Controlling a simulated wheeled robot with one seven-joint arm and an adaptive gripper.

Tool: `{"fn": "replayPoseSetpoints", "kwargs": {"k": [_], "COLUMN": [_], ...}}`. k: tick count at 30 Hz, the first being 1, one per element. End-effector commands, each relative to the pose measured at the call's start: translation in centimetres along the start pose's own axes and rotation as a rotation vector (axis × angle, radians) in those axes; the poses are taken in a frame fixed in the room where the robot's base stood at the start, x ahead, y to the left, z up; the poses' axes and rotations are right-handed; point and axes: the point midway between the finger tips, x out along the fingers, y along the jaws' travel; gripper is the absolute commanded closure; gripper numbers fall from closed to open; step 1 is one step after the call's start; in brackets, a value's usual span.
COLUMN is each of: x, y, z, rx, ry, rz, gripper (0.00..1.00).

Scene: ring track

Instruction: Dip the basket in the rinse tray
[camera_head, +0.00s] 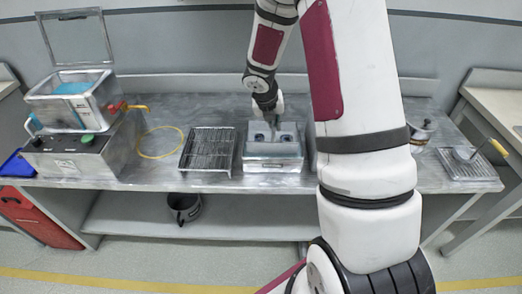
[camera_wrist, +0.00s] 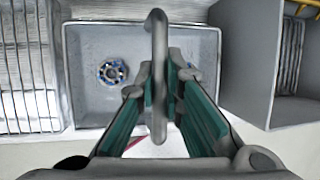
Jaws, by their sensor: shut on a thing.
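My gripper (camera_head: 274,118) is above the metal rinse tray (camera_head: 273,164) in the head view. In the wrist view its teal fingers are shut on a grey bar-like handle (camera_wrist: 158,50), which looks like the basket's.
A wire rack (camera_head: 208,150) stands left of the tray. Further left are a yellow hose (camera_head: 160,154) and a machine (camera_head: 72,108) with its lid raised and blue inside. My arm hides the bench just right of the tray. A draining tray (camera_head: 468,164) is at the far right.

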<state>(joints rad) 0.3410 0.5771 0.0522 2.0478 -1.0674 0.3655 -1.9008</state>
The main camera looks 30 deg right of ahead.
Motion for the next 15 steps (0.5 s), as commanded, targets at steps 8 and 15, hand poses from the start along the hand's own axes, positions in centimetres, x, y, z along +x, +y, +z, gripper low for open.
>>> {"fn": "replayPoseSetpoints", "kwargs": {"k": [8,15], "x": [-1.3,-2.2], "y": [-0.4,-0.6], "z": [0.5,0.9], "rx": [0.002,0.001], "ry": [-0.001,-0.001], "rz": [-0.001,-0.001], "gripper": [1.00,1.00]}}
